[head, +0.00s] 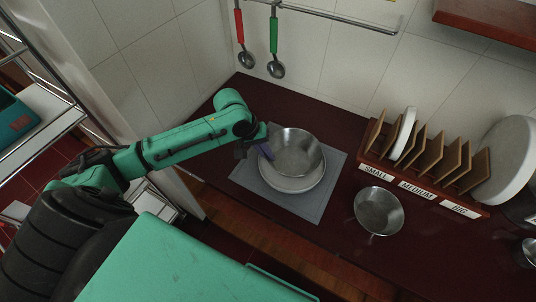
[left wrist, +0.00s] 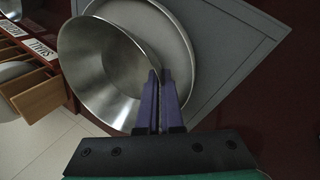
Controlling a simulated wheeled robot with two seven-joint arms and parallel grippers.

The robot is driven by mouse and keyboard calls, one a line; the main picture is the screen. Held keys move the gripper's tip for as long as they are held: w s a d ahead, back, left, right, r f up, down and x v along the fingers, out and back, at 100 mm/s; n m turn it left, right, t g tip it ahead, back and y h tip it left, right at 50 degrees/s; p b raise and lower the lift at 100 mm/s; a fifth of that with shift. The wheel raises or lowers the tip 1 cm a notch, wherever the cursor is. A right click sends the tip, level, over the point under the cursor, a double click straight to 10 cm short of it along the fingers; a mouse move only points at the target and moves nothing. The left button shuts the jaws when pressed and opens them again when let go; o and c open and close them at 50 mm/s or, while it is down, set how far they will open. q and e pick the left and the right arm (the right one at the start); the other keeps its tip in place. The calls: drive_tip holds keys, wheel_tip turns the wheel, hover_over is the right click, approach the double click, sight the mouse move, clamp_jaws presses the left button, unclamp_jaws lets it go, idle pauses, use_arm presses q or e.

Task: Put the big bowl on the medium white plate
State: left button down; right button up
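A shiny steel bowl (head: 299,152), the larger-looking of the two bowls near the mat, is over a round white plate (head: 293,188) on a grey mat. My left gripper (head: 266,149) is at the bowl's left rim. In the left wrist view its purple fingers (left wrist: 159,100) are close together on the rim of the bowl (left wrist: 95,65). The plate (left wrist: 183,50) shows beneath and beside the bowl there. The bowl hides much of the plate, and I cannot tell whether its base touches the plate. My right gripper is not in view.
A smaller steel bowl (head: 379,211) stands on the dark red counter, right of the mat (head: 325,192). A wooden rack (head: 425,185) labelled SMALL, MEDIUM, BIG holds a white plate (head: 404,134) and a large white plate (head: 507,160). Ladles (head: 275,68) hang from a wall rail.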

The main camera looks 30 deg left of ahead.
use_arm(q)
drive_tip(key=shift+f, duration=0.4)
drive_tip(key=c, duration=1.1)
unclamp_jaws()
drive_tip(key=shift+f, duration=0.1)
drive_tip(key=v, duration=1.2)
drive_tip(key=shift+b, duration=0.3)
